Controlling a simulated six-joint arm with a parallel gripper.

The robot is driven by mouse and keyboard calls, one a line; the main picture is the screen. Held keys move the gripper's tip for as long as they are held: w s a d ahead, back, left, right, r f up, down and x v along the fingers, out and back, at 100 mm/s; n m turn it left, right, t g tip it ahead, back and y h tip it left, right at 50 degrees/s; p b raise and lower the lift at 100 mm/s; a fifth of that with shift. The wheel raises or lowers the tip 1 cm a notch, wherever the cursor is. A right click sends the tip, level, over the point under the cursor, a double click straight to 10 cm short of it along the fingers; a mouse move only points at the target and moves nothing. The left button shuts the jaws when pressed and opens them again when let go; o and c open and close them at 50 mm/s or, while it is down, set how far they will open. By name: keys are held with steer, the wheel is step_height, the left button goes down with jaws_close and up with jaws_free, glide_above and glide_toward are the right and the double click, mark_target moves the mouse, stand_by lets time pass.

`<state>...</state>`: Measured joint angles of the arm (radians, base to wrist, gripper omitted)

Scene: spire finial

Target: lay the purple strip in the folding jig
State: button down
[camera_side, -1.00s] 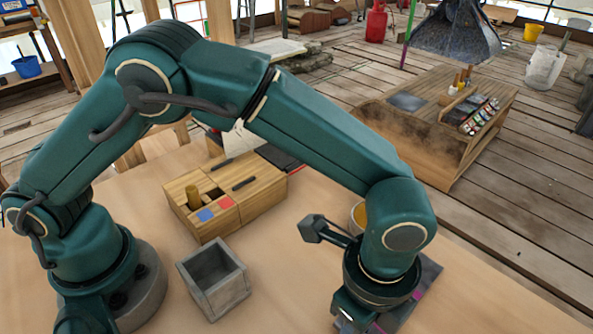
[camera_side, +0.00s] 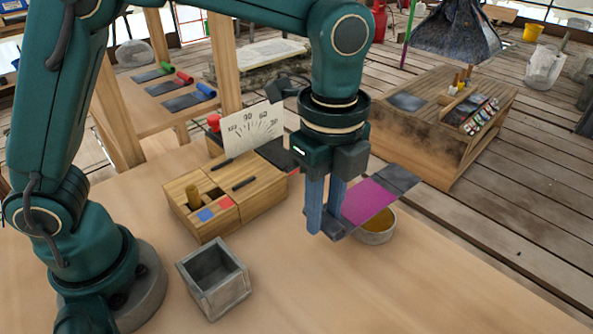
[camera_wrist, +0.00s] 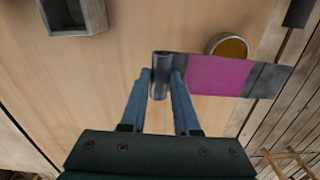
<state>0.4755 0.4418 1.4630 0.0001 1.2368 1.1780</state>
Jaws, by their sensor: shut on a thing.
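The purple strip (camera_side: 368,202) has a purple middle and dark grey ends. My gripper (camera_side: 325,232) is shut on its near end and holds it above the table, over part of a round bowl. In the wrist view the strip (camera_wrist: 218,76) reaches right from my fingertips (camera_wrist: 162,80), and its gripped end looks rolled or curved. What seems to be the folding jig (camera_side: 275,152) is behind the wooden block, with a dark plate, a white angle dial and a red knob. My gripper and strip are to its right and nearer the camera. The block hides part of it.
A wooden block (camera_side: 230,203) with a peg and red and blue squares stands left of my gripper. A grey open box (camera_side: 213,278) is in front of it. The bowl (camera_side: 376,232) with amber contents is under the strip. The front middle of the table is clear.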

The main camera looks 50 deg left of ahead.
steer(key=shift+s+a+f+m, duration=0.1)
steer(key=shift+s+a+m, duration=0.15)
steer(key=shift+m, duration=0.25)
steer(key=s+a+r+m, duration=0.1)
steer(key=a+m, duration=0.1)
steer(key=a, duration=0.9)
steer(key=n, duration=0.4)
glide_toward(203, 190)
steer(key=shift+f, duration=3.1)
steer(key=c, duration=0.7)
jaws_free()
steer(key=shift+f, duration=0.15)
steer(key=shift+o, duration=0.2)
